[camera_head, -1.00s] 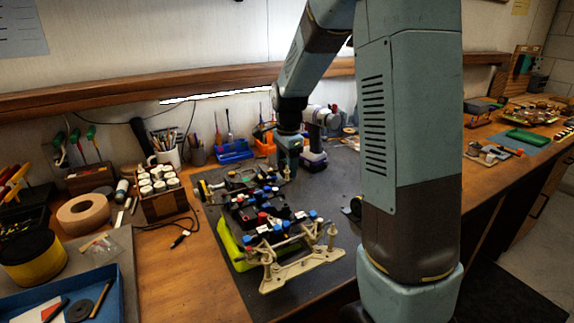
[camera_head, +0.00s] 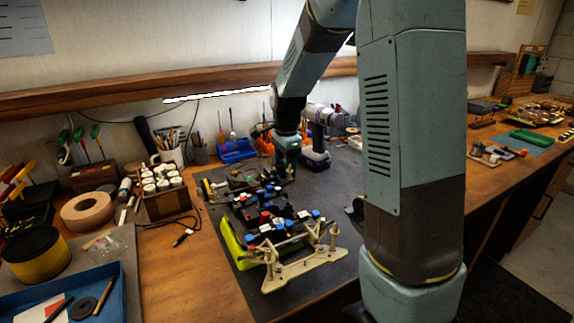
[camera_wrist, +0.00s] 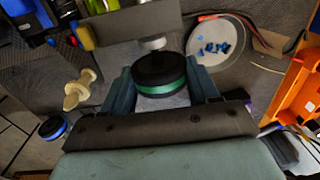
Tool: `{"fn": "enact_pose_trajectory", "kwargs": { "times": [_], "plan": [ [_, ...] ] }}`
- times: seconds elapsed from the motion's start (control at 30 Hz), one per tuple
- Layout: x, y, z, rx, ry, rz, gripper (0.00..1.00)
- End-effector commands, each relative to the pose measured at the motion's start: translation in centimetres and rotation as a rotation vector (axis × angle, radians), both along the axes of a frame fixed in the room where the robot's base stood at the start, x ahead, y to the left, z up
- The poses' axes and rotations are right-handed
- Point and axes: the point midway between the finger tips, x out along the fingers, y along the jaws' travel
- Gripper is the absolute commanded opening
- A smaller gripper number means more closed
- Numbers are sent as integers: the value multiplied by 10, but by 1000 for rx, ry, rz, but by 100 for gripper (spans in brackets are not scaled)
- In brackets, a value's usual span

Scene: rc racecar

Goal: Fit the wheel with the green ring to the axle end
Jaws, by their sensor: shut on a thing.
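In the wrist view my gripper (camera_wrist: 160,90) is shut on a black wheel with a green ring (camera_wrist: 160,88), its two fingers on either side of it. A pale grey axle end (camera_wrist: 153,43) shows just beyond the wheel; I cannot tell whether they touch. In the head view the chassis (camera_head: 268,215) stands on a cream stand (camera_head: 300,268) on the dark mat. My gripper (camera_head: 287,160) is at the chassis's far end; the wheel is hard to make out there. A wheel with a blue ring (camera_wrist: 52,128) lies at the lower left of the wrist view.
A round dish with blue bits (camera_wrist: 215,45) lies right of the wheel, and an orange bin (camera_wrist: 298,85) stands at the right edge. A cream post (camera_wrist: 78,90) is to the left. A drill (camera_head: 318,145) stands close behind my gripper in the head view.

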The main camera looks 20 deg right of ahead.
Motion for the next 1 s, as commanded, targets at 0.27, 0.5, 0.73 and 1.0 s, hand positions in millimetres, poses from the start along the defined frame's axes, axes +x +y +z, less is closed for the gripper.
{"fn": "enact_pose_trajectory", "kwargs": {
  "times": [0.27, 0.5, 0.73, 1.0],
  "plan": [
    [-1, 6, 0, 0, 0, 0, 31],
    [-2, 10, 0, 0, 0, 1, 31],
    [-3, 15, 0, 0, 0, 1, 31],
    [-3, 16, 0, 0, 0, 0, 77]
  ]
}}
